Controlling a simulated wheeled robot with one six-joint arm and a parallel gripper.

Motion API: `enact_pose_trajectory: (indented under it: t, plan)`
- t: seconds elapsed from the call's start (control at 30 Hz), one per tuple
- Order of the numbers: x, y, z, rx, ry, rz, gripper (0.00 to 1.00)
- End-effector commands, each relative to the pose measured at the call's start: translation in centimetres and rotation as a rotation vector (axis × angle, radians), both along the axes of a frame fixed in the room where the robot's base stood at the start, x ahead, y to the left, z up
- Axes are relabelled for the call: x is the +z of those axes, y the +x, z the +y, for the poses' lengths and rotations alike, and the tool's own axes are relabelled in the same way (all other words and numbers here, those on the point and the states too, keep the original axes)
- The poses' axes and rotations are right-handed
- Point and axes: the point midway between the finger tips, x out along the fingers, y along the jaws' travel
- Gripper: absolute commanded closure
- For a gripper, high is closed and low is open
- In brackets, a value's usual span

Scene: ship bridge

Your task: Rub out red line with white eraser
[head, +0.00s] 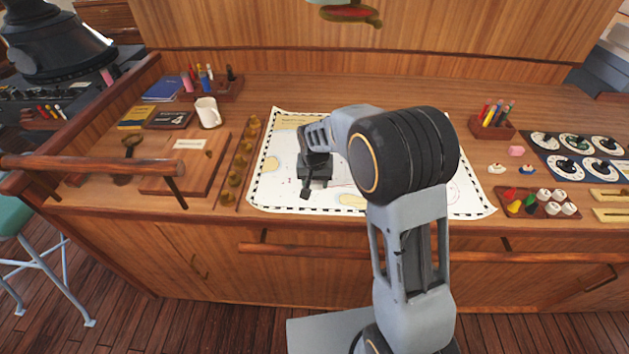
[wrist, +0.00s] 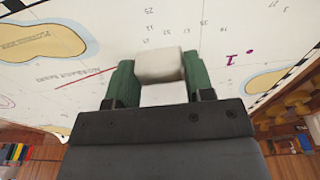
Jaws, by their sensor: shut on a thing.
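My gripper (wrist: 160,75) is shut on a white eraser (wrist: 160,66), which sits between its green fingers. The eraser is over the white chart (wrist: 215,25); whether it touches the paper I cannot tell. A thin red line (wrist: 84,77) runs on the chart just left of the fingers in the wrist view, with small lettering beside it. In the head view my gripper (head: 306,190) points down over the left half of the chart (head: 275,165). The eraser is hidden there, and my arm covers much of the chart's middle and right.
A row of brass pieces on a wooden strip (head: 228,198) lies left of the chart. A pen holder (head: 492,125), a pink block (head: 516,150) and a tray of small pots (head: 538,203) are at right. A wooden rail edges the desk's front.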

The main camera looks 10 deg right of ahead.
Motion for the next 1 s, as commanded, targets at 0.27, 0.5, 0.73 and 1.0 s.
enact_pose_trajectory:
  t: [0.27,0.5,0.73,1.0]
  plan:
    - [-0.27,0.00,0.00,0.000,0.000,0.000,0.71]
    - [-0.46,0.00,0.00,0.000,0.000,0.000,0.71]
    - [-0.65,0.00,0.00,0.000,0.000,0.000,0.71]
    - [-0.67,0.00,0.00,0.000,0.000,0.000,0.71]
